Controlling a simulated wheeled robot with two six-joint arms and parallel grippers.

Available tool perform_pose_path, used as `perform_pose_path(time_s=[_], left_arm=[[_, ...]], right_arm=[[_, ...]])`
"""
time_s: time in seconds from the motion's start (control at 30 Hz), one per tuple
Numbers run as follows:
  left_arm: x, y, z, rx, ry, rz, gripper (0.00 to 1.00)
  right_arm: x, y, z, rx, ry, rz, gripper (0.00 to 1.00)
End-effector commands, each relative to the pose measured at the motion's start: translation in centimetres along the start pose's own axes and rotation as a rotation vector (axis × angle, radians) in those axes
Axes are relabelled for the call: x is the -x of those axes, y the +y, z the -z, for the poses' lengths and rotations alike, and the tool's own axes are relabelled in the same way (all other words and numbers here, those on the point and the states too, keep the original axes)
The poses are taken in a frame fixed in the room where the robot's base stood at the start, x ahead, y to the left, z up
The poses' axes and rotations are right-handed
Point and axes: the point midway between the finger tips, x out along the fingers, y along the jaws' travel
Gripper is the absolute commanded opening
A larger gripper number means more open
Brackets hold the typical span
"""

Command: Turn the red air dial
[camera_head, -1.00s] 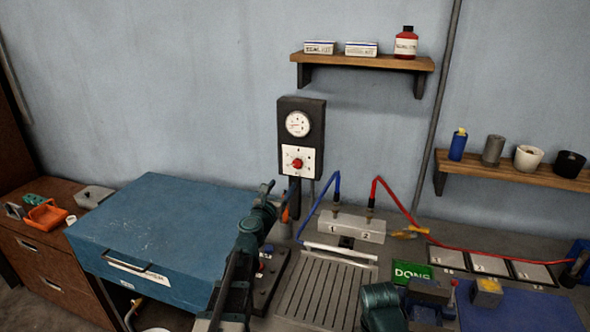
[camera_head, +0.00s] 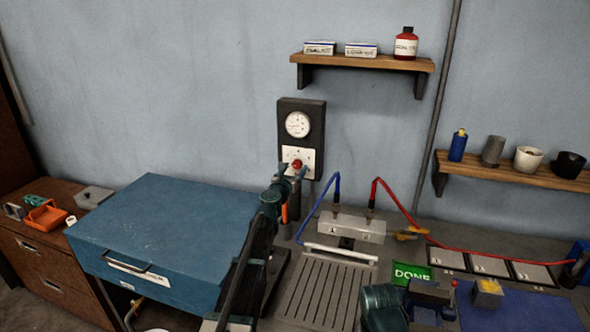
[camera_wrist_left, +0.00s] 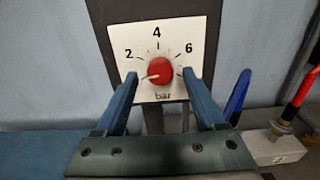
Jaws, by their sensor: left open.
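The red air dial (camera_head: 297,164) sits on a white plate (camera_head: 289,154) low on a black wall panel, below a round white gauge (camera_head: 298,124). The left wrist view shows the dial (camera_wrist_left: 160,71) close up, with marks 2, 4 and 6 and "bar" on the plate (camera_wrist_left: 185,35). The dial's pale pointer faces left, slightly down, below the 2. My left gripper (camera_head: 294,171) is open at the dial. In the left wrist view its blue fingers (camera_wrist_left: 160,88) stand on either side of the dial, apart from it. My right gripper does not show clearly.
A blue case (camera_head: 165,235) stands to the left of my arm. A grey block marked 1 and 2 (camera_head: 350,228) carries blue and red hoses, right of the panel. A grooved plate (camera_head: 325,290) and a green DONE sign (camera_head: 412,275) lie in front.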

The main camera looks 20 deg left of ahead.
Motion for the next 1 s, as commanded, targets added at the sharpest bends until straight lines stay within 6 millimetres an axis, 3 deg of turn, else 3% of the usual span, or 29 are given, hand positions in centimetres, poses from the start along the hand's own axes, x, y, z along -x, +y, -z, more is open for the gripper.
perform_pose_path(time_s=[0.33,0.7,1.0], left_arm=[[-0.63,-0.04,0.00,0.000,0.000,0.000,0.70],[-0.61,-0.04,0.00,0.000,0.000,0.000,0.03],[-0.61,-0.04,0.00,-0.017,0.000,0.000,0.00]], right_arm=[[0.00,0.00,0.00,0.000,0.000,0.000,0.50],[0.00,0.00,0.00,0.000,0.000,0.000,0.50],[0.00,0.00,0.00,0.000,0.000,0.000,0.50]])
